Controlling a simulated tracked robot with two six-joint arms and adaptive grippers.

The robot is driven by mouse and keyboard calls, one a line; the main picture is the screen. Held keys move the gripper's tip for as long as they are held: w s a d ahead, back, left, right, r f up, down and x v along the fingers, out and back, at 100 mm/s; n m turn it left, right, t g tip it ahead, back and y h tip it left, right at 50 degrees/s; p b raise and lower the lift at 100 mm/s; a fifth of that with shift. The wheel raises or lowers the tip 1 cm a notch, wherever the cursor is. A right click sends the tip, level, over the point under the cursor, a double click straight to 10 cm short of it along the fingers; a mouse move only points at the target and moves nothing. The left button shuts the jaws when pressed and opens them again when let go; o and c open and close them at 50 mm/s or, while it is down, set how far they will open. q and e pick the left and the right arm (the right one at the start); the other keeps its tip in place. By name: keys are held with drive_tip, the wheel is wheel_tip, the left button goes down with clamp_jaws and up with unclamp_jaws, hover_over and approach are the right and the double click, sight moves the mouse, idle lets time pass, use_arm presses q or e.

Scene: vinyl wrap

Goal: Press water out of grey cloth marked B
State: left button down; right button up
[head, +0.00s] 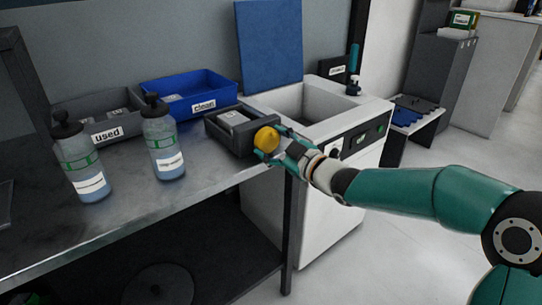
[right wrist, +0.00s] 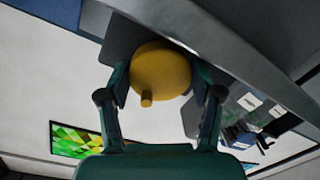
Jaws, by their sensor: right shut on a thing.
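My right gripper (head: 270,147) is shut on a yellow round thing (head: 266,138), held at the front right corner of a small dark grey tray (head: 243,144). In the right wrist view the yellow thing (right wrist: 160,72) sits between both fingers and has a short stub. I cannot tell whether it touches the tray. A folded grey cloth with a pale label (head: 233,118) lies in the tray. I cannot read a B on it. My left gripper is not in view.
Behind are a grey bin marked "used" (head: 75,115) and a blue bin marked "clean" (head: 180,85). A white sink unit (head: 340,185) stands right of the bench. The bench's front middle is clear.

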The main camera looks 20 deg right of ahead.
drive_tip(key=shift+f+n+b, duration=0.1)
drive_tip(key=shift+n+b, duration=0.55)
drive_tip(key=shift+n, duration=0.25)
drive_tip(key=shift+a, duration=0.1)
drive_tip(key=o, duration=1.2)
drive_tip(key=shift+c, duration=0.2)
drive_tip(key=shift+s, duration=0.1)
drive_tip(key=shift+s+d, duration=0.3)
drive_tip(key=shift+s, duration=0.15)
drive_tip(key=v, duration=0.7)
drive_tip(key=shift+r, duration=0.2)
